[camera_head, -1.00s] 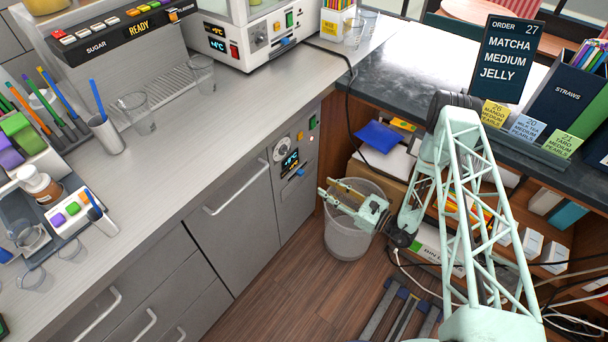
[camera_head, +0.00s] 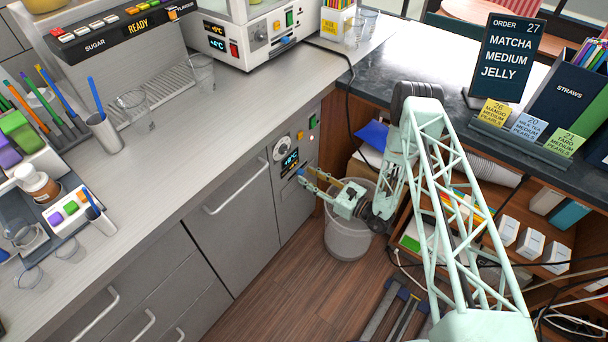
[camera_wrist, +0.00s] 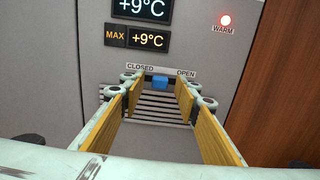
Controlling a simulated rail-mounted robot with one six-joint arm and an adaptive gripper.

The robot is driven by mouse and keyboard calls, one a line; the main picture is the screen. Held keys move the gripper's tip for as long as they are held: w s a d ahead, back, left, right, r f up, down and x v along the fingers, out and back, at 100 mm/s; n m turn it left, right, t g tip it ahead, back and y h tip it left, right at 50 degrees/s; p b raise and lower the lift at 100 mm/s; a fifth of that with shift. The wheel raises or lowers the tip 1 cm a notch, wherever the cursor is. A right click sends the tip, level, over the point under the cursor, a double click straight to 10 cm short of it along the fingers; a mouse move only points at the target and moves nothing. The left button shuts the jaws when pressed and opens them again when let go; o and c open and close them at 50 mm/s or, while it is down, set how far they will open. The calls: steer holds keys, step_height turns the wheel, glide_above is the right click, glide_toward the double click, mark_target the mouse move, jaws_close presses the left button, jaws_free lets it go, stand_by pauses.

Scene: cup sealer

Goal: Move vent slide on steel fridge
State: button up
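The steel fridge (camera_head: 290,214) is the grey front panel under the counter, with a display reading +9°C (camera_wrist: 142,8). The vent slide's blue knob (camera_wrist: 160,82) sits above a slotted grille (camera_wrist: 158,108), between the CLOSED label on the left and the OPEN label on the right. It also shows as a small blue spot in the head view (camera_head: 300,172). My gripper (camera_head: 308,180) is open, its yellow-padded fingers pointing at the panel. In the wrist view the fingertips (camera_wrist: 160,92) lie on either side of the knob, with gaps; contact is not visible.
A grey bin (camera_head: 346,240) stands under my gripper. A wooden panel (camera_wrist: 273,95) edges the fridge on the right. A black cable (camera_head: 349,110) hangs from the counter.

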mark_target(300, 172)
steer(key=shift+x, duration=1.3)
steer(key=shift+c, duration=0.4)
